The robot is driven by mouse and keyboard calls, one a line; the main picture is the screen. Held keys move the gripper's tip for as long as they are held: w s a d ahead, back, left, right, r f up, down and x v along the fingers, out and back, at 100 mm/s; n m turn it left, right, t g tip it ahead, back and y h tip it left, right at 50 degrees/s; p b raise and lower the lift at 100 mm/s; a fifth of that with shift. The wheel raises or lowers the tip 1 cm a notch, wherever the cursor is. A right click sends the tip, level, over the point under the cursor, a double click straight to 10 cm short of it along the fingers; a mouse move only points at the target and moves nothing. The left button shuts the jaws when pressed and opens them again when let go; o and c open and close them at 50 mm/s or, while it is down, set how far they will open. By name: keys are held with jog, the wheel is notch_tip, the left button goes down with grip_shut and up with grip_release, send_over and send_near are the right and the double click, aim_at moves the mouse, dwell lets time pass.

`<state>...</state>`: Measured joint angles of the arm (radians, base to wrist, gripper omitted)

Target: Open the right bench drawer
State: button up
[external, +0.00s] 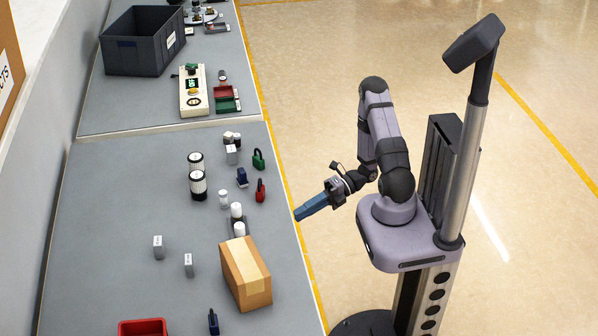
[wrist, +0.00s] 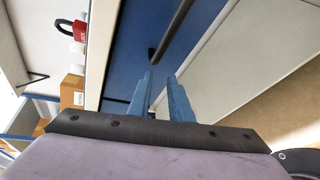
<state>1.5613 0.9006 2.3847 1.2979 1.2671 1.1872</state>
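The blue drawer front (wrist: 135,45) shows in the wrist view, with a dark bar handle (wrist: 172,27) running along it. The drawer looks flush with the bench front. My gripper (wrist: 160,77) points at the drawer front, its two blue fingers apart with nothing between them. The near end of the handle lies just beyond the fingertips; I cannot tell if they touch it. In the external view my gripper (external: 299,215) is beside the bench's right edge, and the bench top hides the drawer front there.
The grey bench top (external: 120,215) holds a cardboard box (external: 246,273) near its edge, a red padlock (external: 260,190), a green padlock (external: 258,159) and several small parts. A red bin (external: 142,327) is at the front. The floor right of the bench is free around my base.

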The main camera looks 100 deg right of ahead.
jog(key=s+d+r+m+t+h+p, duration=0.1)
jog(key=s+d+r+m+h+p, duration=0.15)
jog(key=d+m+h, duration=0.3)
jog(key=shift+m+y, duration=0.35)
jog(key=shift+m, duration=0.1)
jog(key=shift+d+x, duration=0.15)
jog(key=shift+x, duration=1.7)
jog(key=shift+d+x, duration=0.1)
jog(key=shift+x, duration=1.7)
jog(key=shift+c, duration=0.6)
grip_shut()
